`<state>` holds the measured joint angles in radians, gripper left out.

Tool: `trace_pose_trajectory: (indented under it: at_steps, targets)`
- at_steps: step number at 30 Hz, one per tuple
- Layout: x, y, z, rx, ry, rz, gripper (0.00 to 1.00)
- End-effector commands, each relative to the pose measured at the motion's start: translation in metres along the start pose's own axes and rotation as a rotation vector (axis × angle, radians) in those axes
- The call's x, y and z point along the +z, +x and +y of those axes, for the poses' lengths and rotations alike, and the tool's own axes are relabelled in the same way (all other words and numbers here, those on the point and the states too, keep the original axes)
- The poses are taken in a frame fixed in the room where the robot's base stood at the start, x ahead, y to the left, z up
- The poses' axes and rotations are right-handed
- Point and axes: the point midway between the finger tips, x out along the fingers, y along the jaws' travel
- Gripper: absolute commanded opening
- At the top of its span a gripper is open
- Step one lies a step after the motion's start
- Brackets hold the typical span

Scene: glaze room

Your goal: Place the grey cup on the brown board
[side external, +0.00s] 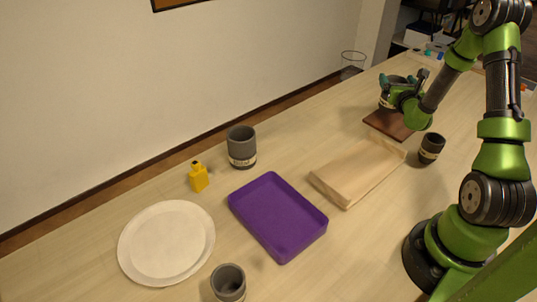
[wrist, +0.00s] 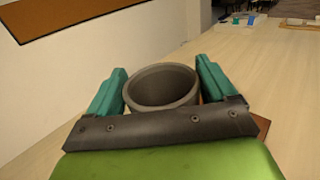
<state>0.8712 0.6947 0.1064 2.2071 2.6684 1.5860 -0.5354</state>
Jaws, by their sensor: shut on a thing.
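My gripper (side external: 398,84) is shut on a grey cup (side external: 386,101), which has a pale band near its base. In the wrist view the cup (wrist: 160,92) stands upright between the two teal fingers, its mouth open and facing up. The brown board (side external: 382,122) lies on the table at the back right, directly below the cup. A corner of the board shows in the wrist view (wrist: 263,124). The gripper partly hides the cup, and I cannot tell whether its base touches the board.
A white plate (side external: 130,245) and yellow bottle (side external: 198,178) are at left.

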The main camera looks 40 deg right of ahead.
Motion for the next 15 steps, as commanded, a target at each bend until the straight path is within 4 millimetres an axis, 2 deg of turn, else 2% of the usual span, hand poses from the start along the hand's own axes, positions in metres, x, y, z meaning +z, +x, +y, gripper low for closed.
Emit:
trace_pose_trajectory:
  at_steps: [3, 6, 15]
  targets:
    - [-0.021, 0.000, 0.000, 0.000, 0.001, 0.004, 0.24]
    - [-0.029, 0.000, 0.000, -0.001, 0.000, 0.001, 0.24]
    - [-0.031, 0.000, 0.000, 0.000, 0.000, -0.001, 0.24]
